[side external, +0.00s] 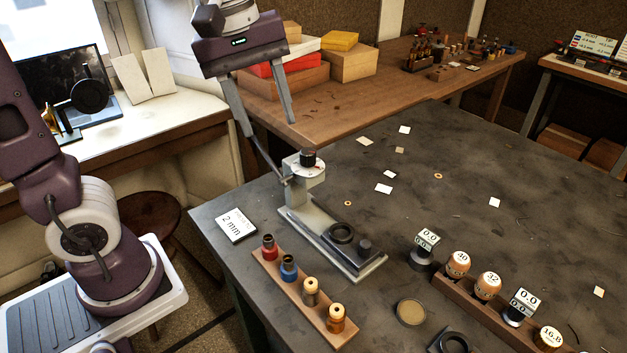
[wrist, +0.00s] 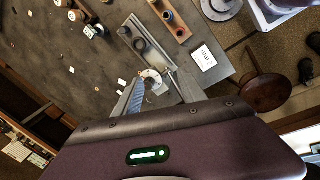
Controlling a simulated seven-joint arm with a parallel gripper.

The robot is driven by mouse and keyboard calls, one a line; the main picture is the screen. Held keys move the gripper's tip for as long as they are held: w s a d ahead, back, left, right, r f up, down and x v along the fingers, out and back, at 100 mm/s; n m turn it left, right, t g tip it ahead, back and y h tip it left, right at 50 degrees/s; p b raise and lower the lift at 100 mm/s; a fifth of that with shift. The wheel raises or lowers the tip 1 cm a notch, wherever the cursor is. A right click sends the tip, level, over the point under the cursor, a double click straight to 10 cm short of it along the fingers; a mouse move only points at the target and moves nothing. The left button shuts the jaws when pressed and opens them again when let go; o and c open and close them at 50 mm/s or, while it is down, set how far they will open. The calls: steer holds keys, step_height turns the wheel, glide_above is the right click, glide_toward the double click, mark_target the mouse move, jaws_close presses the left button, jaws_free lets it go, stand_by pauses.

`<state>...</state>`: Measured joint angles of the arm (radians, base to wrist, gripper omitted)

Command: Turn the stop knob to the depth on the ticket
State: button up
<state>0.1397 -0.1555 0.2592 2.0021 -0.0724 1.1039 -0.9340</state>
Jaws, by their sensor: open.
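The stop knob (side external: 308,158) is a dark cap on a pale dial at the top of a grey upright fixture (side external: 304,185). Its pale dial (wrist: 152,78) also shows in the wrist view, near my fingertips. A white ticket (side external: 236,226) reading "2 mm" lies left of the fixture; it also shows in the wrist view (wrist: 203,57). My gripper (side external: 271,129) is open and empty, above and left of the knob in the side view, apart from it. The dial's marks are too small to read.
A thin lever (side external: 266,160) sticks up left from the fixture toward my fingers. A wooden rack (side external: 290,297) with several coloured-top tools stands in front. Another rack (side external: 462,293) holds numbered pieces at right. The dark bench (side external: 430,180) behind is mostly clear, with small paper scraps.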

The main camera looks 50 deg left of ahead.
steer(key=s+d+f+m+t, duration=0.1)
steer(key=s+f+m+t, duration=0.2)
steer(key=s+m, duration=0.9)
steer(key=shift+d+y, duration=0.4)
